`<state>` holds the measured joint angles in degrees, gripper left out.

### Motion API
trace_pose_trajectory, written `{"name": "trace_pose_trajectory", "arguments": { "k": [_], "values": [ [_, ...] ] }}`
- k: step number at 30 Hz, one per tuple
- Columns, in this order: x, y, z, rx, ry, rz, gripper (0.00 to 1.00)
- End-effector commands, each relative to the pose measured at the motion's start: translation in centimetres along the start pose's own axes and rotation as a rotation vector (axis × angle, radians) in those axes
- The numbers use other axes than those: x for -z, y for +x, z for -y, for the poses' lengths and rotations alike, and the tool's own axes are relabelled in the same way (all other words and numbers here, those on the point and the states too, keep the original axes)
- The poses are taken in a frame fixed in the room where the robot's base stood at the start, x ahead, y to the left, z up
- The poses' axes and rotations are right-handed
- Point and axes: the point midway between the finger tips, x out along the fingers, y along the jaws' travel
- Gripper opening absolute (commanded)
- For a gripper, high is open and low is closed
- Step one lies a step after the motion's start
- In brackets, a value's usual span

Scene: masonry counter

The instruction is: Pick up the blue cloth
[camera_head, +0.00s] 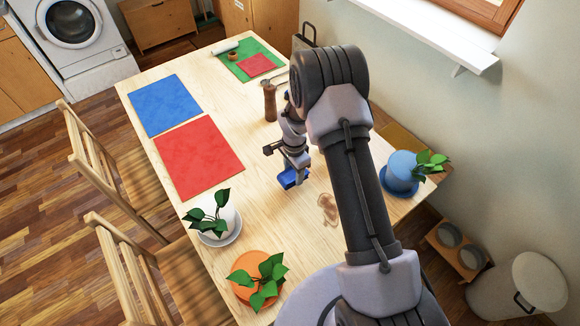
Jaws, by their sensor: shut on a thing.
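A small blue cloth (289,181) shows below my gripper (286,168), near the middle of the wooden table (262,205). My gripper is shut on the blue cloth. The cloth looks bunched, and its upper part is hidden by the gripper. I cannot tell whether it is clear of the tabletop or touching it.
A blue mat (165,104) and a red mat (198,157) lie at left. A brown mill (270,103) stands behind my gripper. Potted plants (212,218), (258,280) stand in front, another plant (403,170) at right. A tan crumpled thing (327,208) lies nearby.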

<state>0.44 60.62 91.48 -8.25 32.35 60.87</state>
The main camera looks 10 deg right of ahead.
Motion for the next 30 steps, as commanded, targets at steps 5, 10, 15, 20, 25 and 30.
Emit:
{"name": "trace_pose_trajectory", "arguments": {
  "k": [5, 10, 15, 20, 25, 30],
  "values": [
    [-0.9, -0.6, -4.7, -0.003, 0.001, 0.001, 0.12],
    [-1.8, -0.9, -9.0, -0.002, 0.001, 0.001, 0.12],
    [-2.3, -1.1, -11.6, -0.001, 0.002, 0.000, 0.12],
    [-2.5, -1.2, -12.5, 0.000, 0.001, 0.000, 0.12],
    [-2.5, -1.2, -12.6, 0.001, 0.001, 0.000, 0.12],
    [-2.5, -1.2, -12.5, 0.000, 0.001, 0.000, 0.30]
  ]
}}
